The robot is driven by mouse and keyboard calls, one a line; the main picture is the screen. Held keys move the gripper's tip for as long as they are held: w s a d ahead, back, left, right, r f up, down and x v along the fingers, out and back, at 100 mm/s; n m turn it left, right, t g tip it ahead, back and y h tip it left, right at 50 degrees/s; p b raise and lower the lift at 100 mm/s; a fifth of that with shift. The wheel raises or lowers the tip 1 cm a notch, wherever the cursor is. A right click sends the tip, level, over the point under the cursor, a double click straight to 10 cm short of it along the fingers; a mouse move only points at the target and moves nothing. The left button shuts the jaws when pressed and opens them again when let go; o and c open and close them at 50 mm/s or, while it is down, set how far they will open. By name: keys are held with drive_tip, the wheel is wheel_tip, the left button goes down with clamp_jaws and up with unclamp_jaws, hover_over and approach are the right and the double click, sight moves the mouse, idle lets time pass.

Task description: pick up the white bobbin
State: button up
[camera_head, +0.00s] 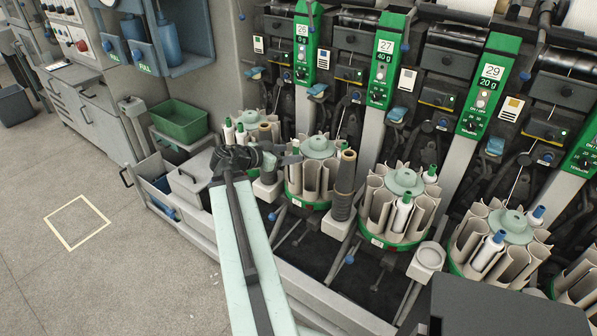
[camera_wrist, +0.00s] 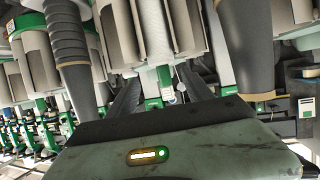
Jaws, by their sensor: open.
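Several white bobbins stand in the beige pocketed magazines of the winder in the head view. One with a green tip (camera_head: 403,214) is in the middle magazine (camera_head: 391,240), with another (camera_head: 430,174) behind it. Blue-tipped white bobbins (camera_head: 494,246) stand in the magazine to the right. Two green-tipped ones (camera_head: 229,131) show behind my gripper, at the left magazine. My gripper (camera_head: 278,159) is open, in front of the left magazines, apart from the middle one. In the wrist view, its dark fingers (camera_wrist: 160,92) are spread with no bobbin visible between them.
A green bin (camera_head: 179,121) and grey boxes (camera_head: 190,182) are at the left. The floor at the left is open, with a marked square (camera_head: 78,222).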

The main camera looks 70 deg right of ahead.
sight(294, 152)
drive_tip(key=b+x, duration=0.2)
drive_tip(key=x, duration=0.3)
drive_tip(key=shift+w+d+f, duration=0.15)
drive_tip(key=shift+d, duration=0.05)
drive_tip(key=shift+a, duration=0.1)
drive_tip(key=c, duration=1.1)
